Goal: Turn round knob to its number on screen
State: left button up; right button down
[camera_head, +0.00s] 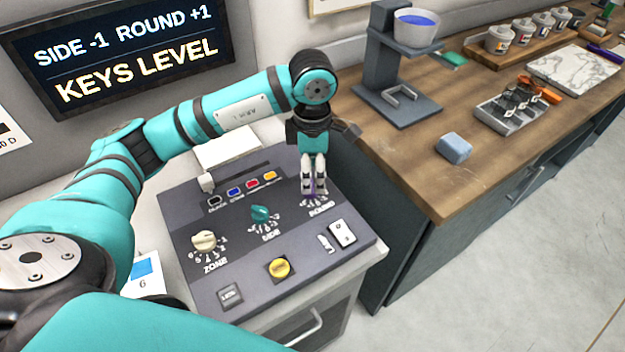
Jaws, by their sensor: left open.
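The screen (125,45) reads "SIDE -1 ROUND +1" and "KEYS LEVEL". The grey control panel (245,255) carries three knobs. The round knob (314,188) is purple, at the right above the label "ROUND", and is mostly hidden by my gripper. The teal side knob (261,214) is in the middle, and the cream zone knob (205,240) is at the left. My left gripper (314,187) points down over the round knob, open, with its fingers around or just above it; contact cannot be told. My right gripper is not in view.
The panel also has coloured keys (252,184), a yellow button (279,267), a white switch (342,232) and a grey button (230,294). At right, the wooden counter (400,150) holds a stand with a bowl (417,27), a blue block (454,148) and several jars.

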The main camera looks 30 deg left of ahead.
aim_at(312, 184)
pick_arm(q)
notch_tip(312, 184, up, 8)
jog(key=shift+f, duration=0.15)
dwell(0.6)
